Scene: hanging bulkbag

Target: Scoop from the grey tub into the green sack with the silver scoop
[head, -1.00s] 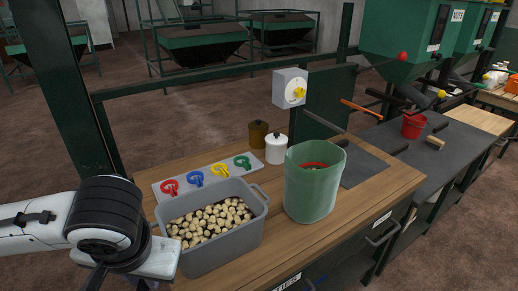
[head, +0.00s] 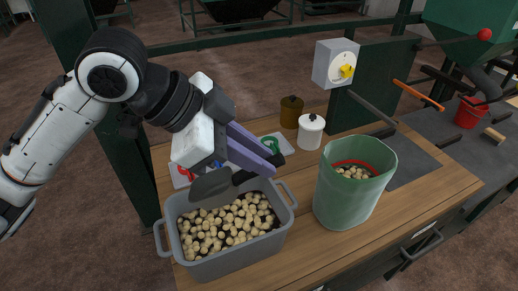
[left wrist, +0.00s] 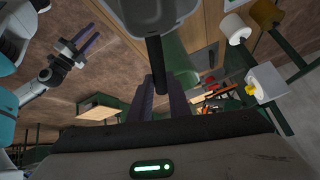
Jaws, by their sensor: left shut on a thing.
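The grey tub (head: 240,257) stands at the front left of the wooden bench, holding many pale round pieces. My left gripper (head: 274,159) is above its back part, shut on the dark handle of the silver scoop (head: 211,188). The scoop's bowl, shaded grey, is over the tub's back left; its contents are hidden. The left wrist view shows the scoop (left wrist: 155,14) beyond my left fingers (left wrist: 162,90). The green sack (head: 345,203) stands open right of the tub, with a red ring and some pale pieces inside. My right gripper (left wrist: 90,38) is open and apart, in the left wrist view.
A white lidded jar (head: 310,132) and a brown jar (head: 291,112) stand behind. A grey box with a yellow knob (head: 346,71) is mounted above the bench's back. A panel with coloured rings (head: 270,146) is partly hidden behind my left gripper. A red bucket (head: 468,113) is far right.

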